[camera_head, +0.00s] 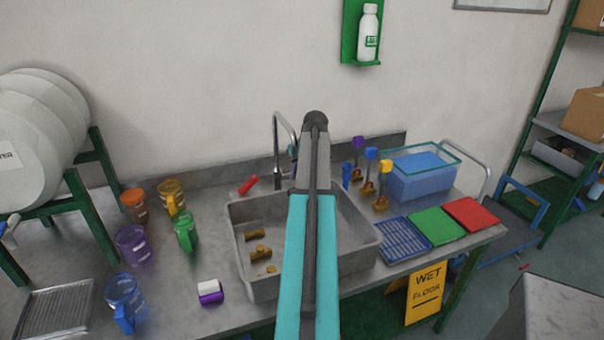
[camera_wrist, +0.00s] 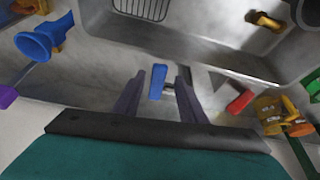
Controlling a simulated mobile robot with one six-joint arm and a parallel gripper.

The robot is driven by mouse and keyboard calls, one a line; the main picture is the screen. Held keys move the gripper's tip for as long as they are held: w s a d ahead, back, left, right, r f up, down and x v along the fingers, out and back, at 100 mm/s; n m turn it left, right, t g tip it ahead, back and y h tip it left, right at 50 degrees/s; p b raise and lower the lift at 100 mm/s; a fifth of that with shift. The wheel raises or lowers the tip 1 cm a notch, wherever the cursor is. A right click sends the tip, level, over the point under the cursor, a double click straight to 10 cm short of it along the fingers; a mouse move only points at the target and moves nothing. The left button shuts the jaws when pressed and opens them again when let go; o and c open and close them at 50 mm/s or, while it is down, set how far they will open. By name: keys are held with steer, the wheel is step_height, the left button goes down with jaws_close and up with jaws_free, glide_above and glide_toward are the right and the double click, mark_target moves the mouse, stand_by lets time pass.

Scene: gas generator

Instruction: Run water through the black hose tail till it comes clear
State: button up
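My gripper (camera_wrist: 159,82) is open in the wrist view, with its two dark fingers apart. A small blue bar (camera_wrist: 158,82) shows in the gap between them, clear of both fingers; whether it lies at their depth I cannot tell. The bar also shows behind the sink in the head view (camera_head: 346,175). In the head view my own arm hides most of the gripper. The metal tap (camera_head: 276,150) rises behind the grey sink (camera_head: 238,262). Several brass fittings (camera_head: 256,235) lie in the sink. I cannot make out a black hose tail or running water.
A red bar (camera_head: 248,185) lies left of the tap. Coloured mugs (camera_head: 132,245) stand left of the sink. Brass pieces with coloured tops (camera_head: 371,153), a blue tub (camera_head: 420,175), a blue rack (camera_head: 403,240), and green (camera_head: 435,226) and red mats (camera_head: 471,213) are at right.

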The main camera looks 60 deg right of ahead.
steer(key=shift+s, duration=0.15)
steer(key=shift+b+v, duration=0.3)
steer(key=shift+v, duration=0.6)
steer(key=b+v, duration=0.2)
steer(key=v, duration=1)
steer(key=shift+d+f, duration=0.1)
steer(key=shift+d, duration=0.2)
jaws_close()
steer(key=s+d+f+t+y+b, duration=0.1)
steer(key=s+d+f+y, duration=0.1)
steer(key=d, duration=0.3)
steer(key=s+d+f+n+t+y+b, duration=0.1)
steer(key=s+d+f+t+y, duration=0.1)
steer(key=s+d+f, duration=0.1)
steer(key=s+d, duration=0.1)
steer(key=d, duration=0.1)
steer(key=shift+d+f+y, duration=0.15)
steer(key=shift+d+y, duration=0.2)
steer(key=shift+y, duration=0.05)
